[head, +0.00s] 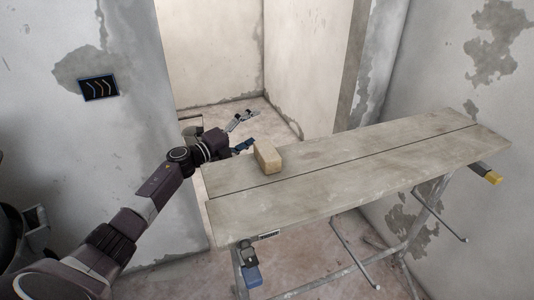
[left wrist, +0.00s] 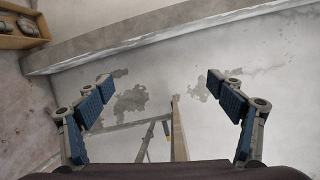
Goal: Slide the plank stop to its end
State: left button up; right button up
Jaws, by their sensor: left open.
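A tan block (head: 267,157), which looks like the plank stop, sits on the grey boards of the workbench (head: 330,185), near their left end and beside the long gap between them. My left gripper (head: 242,133) is open and empty, just behind and to the left of the block, apart from it. In the left wrist view its two blue-padded fingers (left wrist: 158,82) are spread wide with nothing between them. The block cannot be made out in that view. My right gripper is not in view.
A yellow-tipped bar (head: 488,173) sticks out under the bench's right end. A blue-ended fitting (head: 252,275) hangs under its near left corner. Walls stand close at left and right. A wooden box (left wrist: 20,32) shows in the left wrist view. The boards right of the block are clear.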

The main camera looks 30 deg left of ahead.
pick_arm(q)
jog(key=s+d+r+m+g+h, duration=0.35)
jog(key=d+r+m, duration=0.3)
jog(key=d, duration=0.25)
jog(key=s+d+r+m+g+h, duration=0.2)
jog(key=d+r+m+g+h, duration=0.1)
jog(key=d+r+m+g, duration=0.4)
jog(key=m+g+y+p, duration=0.1)
jog(key=m+g+y, duration=0.2)
jog(key=m+y, duration=0.55)
send_over(266, 150)
jog(key=s+a, duration=0.2)
notch_tip(266, 150, down, 2)
jog(key=n+y, duration=0.1)
jog(key=n, duration=0.1)
jog(key=p+x, duration=0.1)
jog(key=x, duration=0.5)
jog(key=shift+w+d+f, duration=0.1)
jog(key=shift+d+f, duration=0.05)
jog(key=shift+d, duration=0.05)
jog(key=shift+w+d+f, duration=0.1)
jog(key=shift+f, duration=0.3)
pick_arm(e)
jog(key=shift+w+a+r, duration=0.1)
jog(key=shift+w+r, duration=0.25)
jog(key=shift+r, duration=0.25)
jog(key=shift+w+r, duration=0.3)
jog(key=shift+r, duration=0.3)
pick_arm(q)
jog(key=shift+c, duration=0.6)
